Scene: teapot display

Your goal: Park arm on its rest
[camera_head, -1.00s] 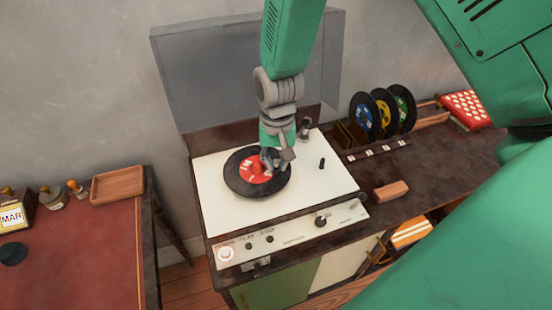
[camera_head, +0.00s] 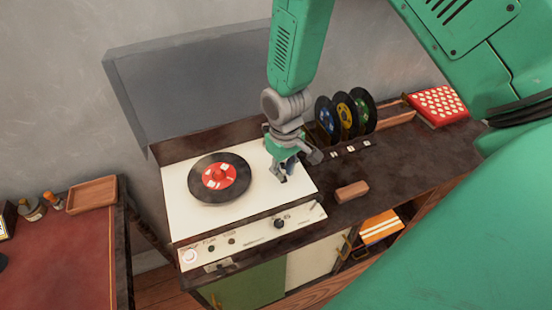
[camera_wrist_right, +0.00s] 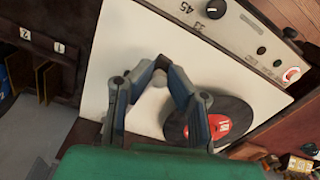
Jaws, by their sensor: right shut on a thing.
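A cream record player (camera_head: 190,218) stands on the dark cabinet, with a black record (camera_head: 232,192) with a red label on its platter. The record also shows in the wrist view (camera_wrist_right: 240,112). My right gripper (camera_head: 281,174) is low over the right part of the deck, right of the record. In the wrist view its two fingers (camera_wrist_right: 156,76) come together at the tips, shut on what I take to be the tonearm, which the fingers mostly hide. The tonearm's rest cannot be made out behind my gripper and wrist. My left gripper is not in view.
A clear lid (camera_head: 190,85) stands raised behind the deck. Several records (camera_head: 345,115) stand in a rack to the right, close to my wrist. A wooden block (camera_head: 352,191) lies on the cabinet top. A red table (camera_head: 65,255) is at left.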

